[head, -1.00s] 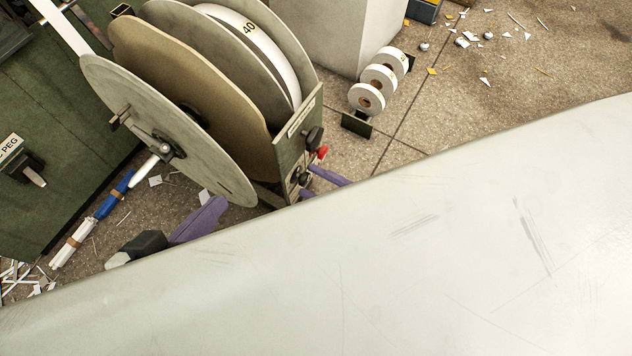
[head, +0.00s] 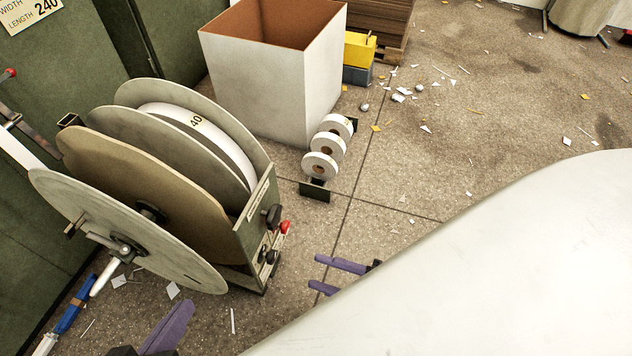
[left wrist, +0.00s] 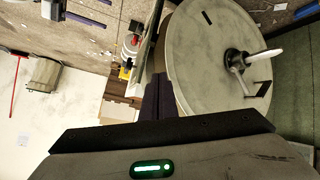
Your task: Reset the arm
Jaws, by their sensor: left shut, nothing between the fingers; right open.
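My left gripper (head: 168,328) shows as purple fingers at the bottom of the head view, beside the reel feeder's front disc and apart from it. Its fingers (left wrist: 157,100) are shut and empty in the left wrist view, pointing toward the feeder's disc (left wrist: 215,60). My right gripper (head: 328,276) shows two purple fingers, spread apart with nothing between them, over the floor right of the feeder. Most of my right arm is hidden.
The feeder (head: 262,225) carries big discs and a white roll marked 40 (head: 205,130). Small white rolls (head: 320,166) stand on a rack. An open white box (head: 270,85) is behind them. A blue-and-white bundle (head: 70,315) lies lower left.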

